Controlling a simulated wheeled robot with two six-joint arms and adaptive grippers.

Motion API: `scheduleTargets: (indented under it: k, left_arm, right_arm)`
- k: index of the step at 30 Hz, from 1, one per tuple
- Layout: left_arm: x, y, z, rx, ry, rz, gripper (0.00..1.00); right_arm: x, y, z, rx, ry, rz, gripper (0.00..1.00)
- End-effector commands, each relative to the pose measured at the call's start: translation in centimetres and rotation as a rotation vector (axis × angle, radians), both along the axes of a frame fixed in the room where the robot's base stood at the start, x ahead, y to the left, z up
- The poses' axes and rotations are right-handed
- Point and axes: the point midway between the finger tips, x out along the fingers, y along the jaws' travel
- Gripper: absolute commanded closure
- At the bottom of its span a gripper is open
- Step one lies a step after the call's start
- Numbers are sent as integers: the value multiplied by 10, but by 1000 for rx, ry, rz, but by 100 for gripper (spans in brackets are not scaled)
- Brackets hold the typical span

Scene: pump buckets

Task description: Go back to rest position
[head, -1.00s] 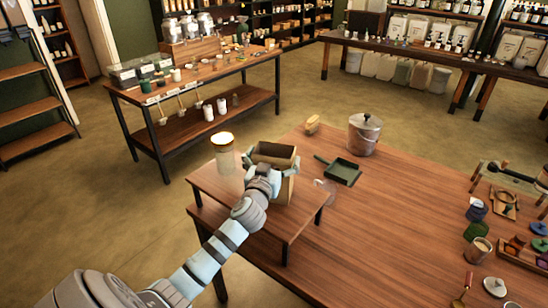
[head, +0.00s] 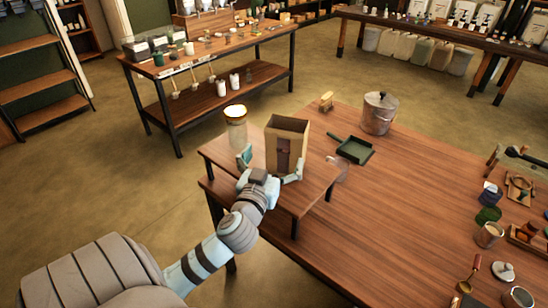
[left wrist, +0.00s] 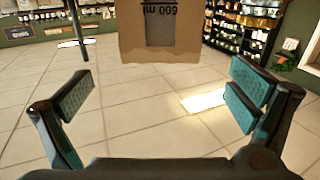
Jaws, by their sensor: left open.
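My left gripper (head: 270,166) is open and empty in front of a brown paper bag (head: 290,142). The bag stands upright, its top open, on the small raised wooden stand (head: 214,151) at the table's left end. In the left wrist view the two teal-padded fingers (left wrist: 160,98) are wide apart with nothing between them. There the bag (left wrist: 160,50) shows at the top, beyond the fingertips, with "600 ml" printed upside down. My right gripper is not in view.
A clear glass (head: 337,168), a green dustpan (head: 354,150), a brush (head: 326,102) and a lidded metal pot (head: 379,113) are to the right. The table's middle (head: 390,225) is clear.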

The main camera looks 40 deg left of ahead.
Motion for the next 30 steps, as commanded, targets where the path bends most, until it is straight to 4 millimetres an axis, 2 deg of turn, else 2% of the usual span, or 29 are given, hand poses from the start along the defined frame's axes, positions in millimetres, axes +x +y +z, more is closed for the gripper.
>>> scheduleTargets:
  k: [12, 14, 16, 20, 21, 24, 27, 30]
  left_arm:
    - [0, 0, 0, 0, 1, 0, 0]
    - [-2, 0, -6, -6, 22, 7, 0]
    - [-13, -1, -26, -22, 103, 28, 0]
    - [-57, -15, -94, -65, 400, 53, 0]
    - [-75, -23, -116, -76, 508, 43, 0]
    - [-120, -49, -160, -99, 757, -19, 0]
    - [-163, -77, -189, -116, 961, -114, 0]
    - [-205, -106, -208, -130, 1136, -235, 0]
  right_arm:
    - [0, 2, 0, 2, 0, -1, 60]
    - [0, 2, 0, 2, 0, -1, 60]
    - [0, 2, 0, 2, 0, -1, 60]
    - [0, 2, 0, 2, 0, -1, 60]
    - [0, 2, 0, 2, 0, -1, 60]
    - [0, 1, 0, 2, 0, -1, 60]
    - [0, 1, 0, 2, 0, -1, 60]
    - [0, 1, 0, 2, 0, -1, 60]
